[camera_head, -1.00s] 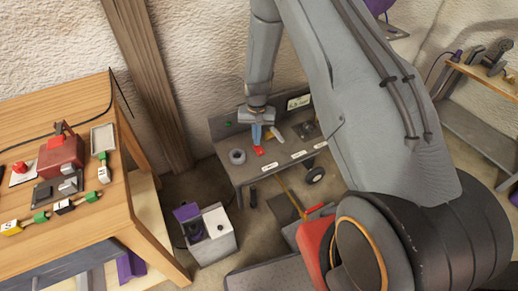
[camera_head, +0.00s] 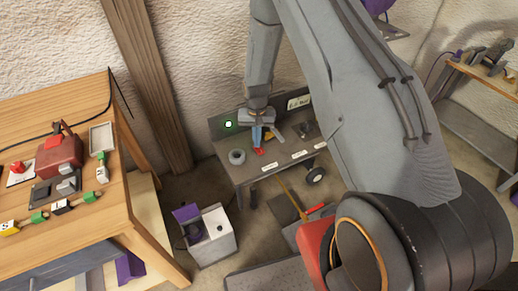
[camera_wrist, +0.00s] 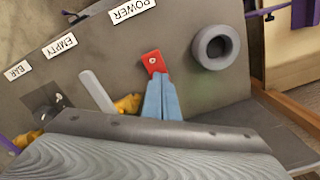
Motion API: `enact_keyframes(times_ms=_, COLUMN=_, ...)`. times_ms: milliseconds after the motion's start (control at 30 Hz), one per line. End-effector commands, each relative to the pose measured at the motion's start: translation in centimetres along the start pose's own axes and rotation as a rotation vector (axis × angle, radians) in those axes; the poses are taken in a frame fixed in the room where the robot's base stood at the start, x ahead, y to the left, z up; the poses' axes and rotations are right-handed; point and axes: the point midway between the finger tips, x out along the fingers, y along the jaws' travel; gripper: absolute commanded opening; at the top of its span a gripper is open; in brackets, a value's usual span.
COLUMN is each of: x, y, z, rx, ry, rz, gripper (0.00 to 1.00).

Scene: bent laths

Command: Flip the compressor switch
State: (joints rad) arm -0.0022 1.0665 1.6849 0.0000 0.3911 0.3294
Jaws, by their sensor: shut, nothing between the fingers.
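The compressor bench (camera_head: 240,172) stands against the wall in the head view, with a grey panel behind it. A red switch lever (camera_head: 259,151) is on its top; it also shows in the wrist view (camera_wrist: 153,61), close to a label reading POWER (camera_wrist: 131,10). My gripper (camera_head: 258,142) is shut and empty, pointing down at the lever. In the wrist view its light blue fingertips (camera_wrist: 160,82) are right at the lever's near end and seem to touch it. A green lamp (camera_head: 228,124) on the back panel is lit brightly.
A grey ring (camera_head: 237,156) lies left of the lever. A light grey handle (camera_wrist: 97,91) with yellow parts is beside my fingers. A wooden workbench (camera_head: 90,105) with tools is at left, a white box (camera_head: 217,240) on the floor.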

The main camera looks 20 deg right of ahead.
Motion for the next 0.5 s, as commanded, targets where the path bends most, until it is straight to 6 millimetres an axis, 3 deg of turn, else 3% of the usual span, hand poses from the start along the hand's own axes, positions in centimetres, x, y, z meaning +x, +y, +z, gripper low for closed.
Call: enact_keyframes(times_ms=500, x=-3.3, y=0.0, z=0.0, rx=0.0, ry=0.001, rz=0.0, gripper=0.0)
